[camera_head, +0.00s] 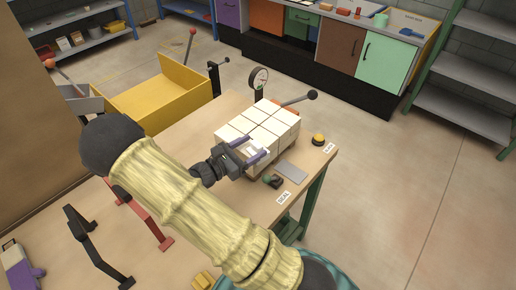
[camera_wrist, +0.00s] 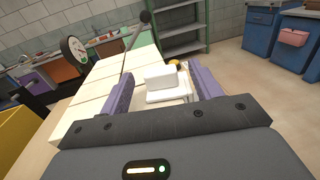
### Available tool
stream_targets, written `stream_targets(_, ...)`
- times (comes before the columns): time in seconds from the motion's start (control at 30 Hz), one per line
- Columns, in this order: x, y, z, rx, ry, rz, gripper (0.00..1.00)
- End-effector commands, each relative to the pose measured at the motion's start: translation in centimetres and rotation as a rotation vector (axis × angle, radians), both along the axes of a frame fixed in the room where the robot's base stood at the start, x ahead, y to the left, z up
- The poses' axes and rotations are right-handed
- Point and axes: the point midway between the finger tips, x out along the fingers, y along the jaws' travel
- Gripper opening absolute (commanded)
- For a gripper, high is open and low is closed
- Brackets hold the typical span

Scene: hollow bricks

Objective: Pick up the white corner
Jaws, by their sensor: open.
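The white corner (camera_wrist: 165,83) is a small stepped white piece, with a raised block on a flatter base. In the wrist view it lies between the two purple fingers of my gripper (camera_wrist: 161,88), with gaps showing on both sides. In the head view my gripper (camera_head: 251,152) is at the near edge of a group of cream blocks (camera_head: 265,122), and the white piece shows only in part between the fingers. The fingers are spread apart. I cannot tell how far down they reach around the piece.
The blocks stand on a wooden table (camera_head: 190,143) with a round gauge (camera_head: 258,78), a black-knobbed lever (camera_head: 311,95), a yellow button (camera_head: 318,139) and a grey plate (camera_head: 291,171) close by. A yellow bin (camera_head: 160,102) stands behind left. Open floor lies to the right.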

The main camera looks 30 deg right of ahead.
Motion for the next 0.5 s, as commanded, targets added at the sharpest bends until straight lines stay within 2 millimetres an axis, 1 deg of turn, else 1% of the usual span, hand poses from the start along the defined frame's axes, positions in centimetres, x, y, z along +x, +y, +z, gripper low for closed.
stream_targets(0.03,0.1,-0.9,0.3,-0.001,0.001,-0.004,0.64)
stream_targets(0.1,0.3,-1.8,0.2,-0.002,0.001,-0.004,0.64)
stream_targets(0.17,0.4,-2.3,0.2,-0.001,0.0,-0.002,0.64)
stream_targets(0.5,0.5,-2.5,0.0,0.0,-0.001,0.0,0.64)
